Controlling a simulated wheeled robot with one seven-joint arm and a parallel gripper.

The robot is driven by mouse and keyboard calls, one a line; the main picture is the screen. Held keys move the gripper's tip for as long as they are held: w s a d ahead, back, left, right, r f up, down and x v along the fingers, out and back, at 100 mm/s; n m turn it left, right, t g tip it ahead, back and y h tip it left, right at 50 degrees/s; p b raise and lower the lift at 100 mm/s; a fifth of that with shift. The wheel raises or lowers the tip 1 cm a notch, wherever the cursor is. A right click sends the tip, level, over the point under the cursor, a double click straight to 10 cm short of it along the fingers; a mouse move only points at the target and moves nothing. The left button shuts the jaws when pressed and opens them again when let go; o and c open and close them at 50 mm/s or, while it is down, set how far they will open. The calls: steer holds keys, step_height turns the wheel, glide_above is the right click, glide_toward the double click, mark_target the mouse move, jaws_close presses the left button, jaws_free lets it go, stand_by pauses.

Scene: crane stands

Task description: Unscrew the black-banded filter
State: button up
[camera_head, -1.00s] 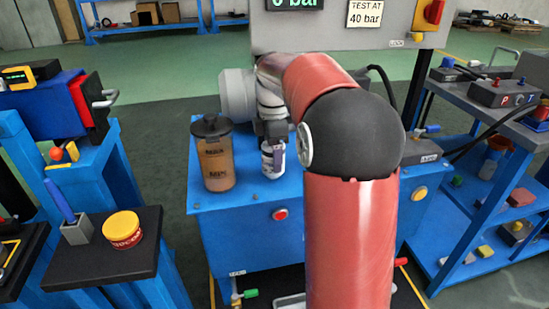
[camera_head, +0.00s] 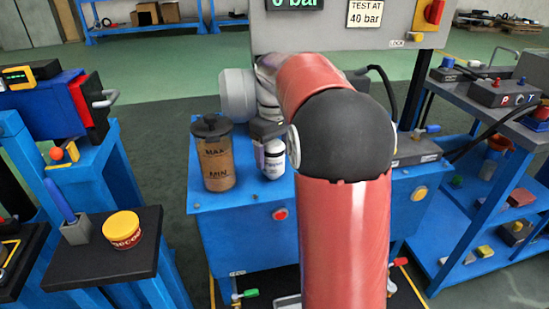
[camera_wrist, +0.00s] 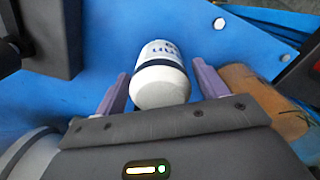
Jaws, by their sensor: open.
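The filter (camera_wrist: 160,84) is a white canister with a dark band and dark lettering. It also shows in the head view (camera_head: 272,162), below my gripper at the blue stand. In the wrist view my gripper (camera_wrist: 160,68) is open, with one purple finger on each side of the filter. Gaps show between the fingers and the filter, so it is not clasped. In the head view my gripper (camera_head: 268,135) is partly hidden by my arm, and the filter's upper end is covered by it.
A brown reservoir (camera_head: 217,163) with a black cap stands close left of the filter on the blue stand (camera_head: 240,225). A grey cylinder (camera_head: 237,95) is behind it. A yellow-lidded tub (camera_head: 122,229) sits on a black shelf at left. A blue cart (camera_head: 460,200) stands at right.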

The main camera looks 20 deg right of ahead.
steer(key=m, duration=1.2)
steer(key=shift+m, duration=0.3)
steer(key=c, duration=1.1)
steer(key=shift+r, duration=0.1)
steer(key=n, duration=0.4)
steer(key=shift+n, duration=0.4)
steer(key=shift+n, duration=0.5)
